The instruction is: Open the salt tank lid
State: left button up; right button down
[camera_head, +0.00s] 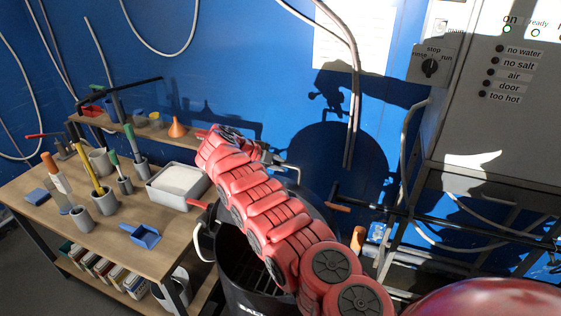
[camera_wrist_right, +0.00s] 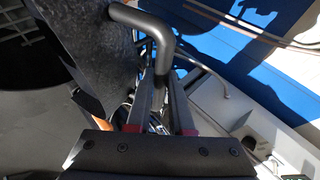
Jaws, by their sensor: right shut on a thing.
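The salt tank (camera_head: 240,285) is a black barrel in front of the blue wall, its mouth uncovered at the left and a grating visible inside. My red right arm crosses over it and hides much of it. The lid (camera_wrist_right: 105,45) is a dark speckled plate, seen tilted up in the right wrist view. Its bent grey bar handle (camera_wrist_right: 158,40) runs between the fingers of my right gripper (camera_wrist_right: 163,105), which is shut on it. In the head view the right gripper (camera_head: 264,156) is beyond the tank, partly hidden by my arm. My left gripper is not in view.
A grey control cabinet (camera_head: 490,120) stands at the right. Pipes (camera_head: 450,222) run below it.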

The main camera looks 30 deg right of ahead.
jog(key=shift+s+a+f, duration=0.15)
jog(key=shift+f, duration=0.1)
jog(key=c, duration=1.2)
grip_release()
jog(key=o, duration=0.4)
jog(key=shift+r, duration=0.1)
